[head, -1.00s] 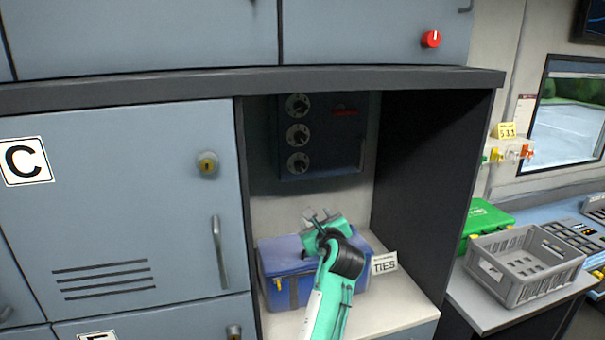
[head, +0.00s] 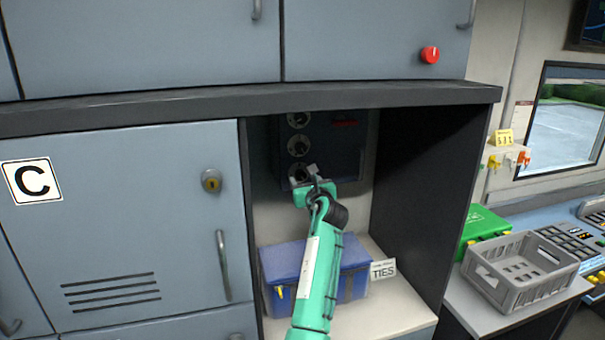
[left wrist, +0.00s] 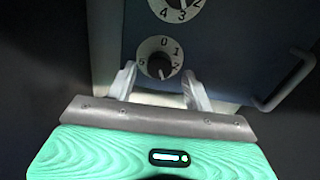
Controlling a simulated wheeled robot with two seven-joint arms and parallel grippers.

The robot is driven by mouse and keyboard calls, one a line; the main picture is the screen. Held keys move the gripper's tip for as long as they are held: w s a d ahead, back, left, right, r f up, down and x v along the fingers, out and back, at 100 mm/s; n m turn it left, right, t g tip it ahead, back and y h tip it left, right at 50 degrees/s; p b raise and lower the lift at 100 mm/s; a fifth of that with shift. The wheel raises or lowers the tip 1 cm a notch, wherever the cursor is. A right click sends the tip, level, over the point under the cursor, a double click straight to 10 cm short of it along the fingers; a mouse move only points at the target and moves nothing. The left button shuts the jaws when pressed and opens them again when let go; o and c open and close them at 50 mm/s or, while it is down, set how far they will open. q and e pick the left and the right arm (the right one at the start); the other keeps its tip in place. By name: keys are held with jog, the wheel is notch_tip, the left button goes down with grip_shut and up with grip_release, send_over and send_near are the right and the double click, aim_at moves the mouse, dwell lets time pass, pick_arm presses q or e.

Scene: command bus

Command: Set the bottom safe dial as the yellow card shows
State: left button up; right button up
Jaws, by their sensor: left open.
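The dark safe (head: 345,157) is set in the back of the alcove, with white dials in a column on its left side. My left gripper (head: 311,172) is open at the bottom dial (head: 298,174) and partly covers it. In the left wrist view, the bottom dial (left wrist: 159,60) lies just beyond and between the open fingertips (left wrist: 160,75); contact cannot be told. Its digits 0, 1, 2 and 5 show; its setting is unclear. The middle dial (left wrist: 178,6) is cut off above. The yellow card (head: 504,138) hangs at right; its small digits are hard to read. My right gripper is out of view.
A blue bag (head: 300,275) and a TIES card (head: 383,269) stand on the alcove shelf below my arm. The alcove's dark side wall (head: 425,190) is to the right. A grey crate (head: 520,268) and green case (head: 482,228) are further right.

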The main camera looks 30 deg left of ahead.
aim_at(300, 175)
pick_arm(q)
jog(key=shift+x, duration=1)
jog(key=shift+w+a, duration=0.25)
jog(key=shift+a, duration=0.05)
jog(key=c, duration=1)
jog(key=shift+o, duration=0.2)
jog(key=shift+n, duration=0.3)
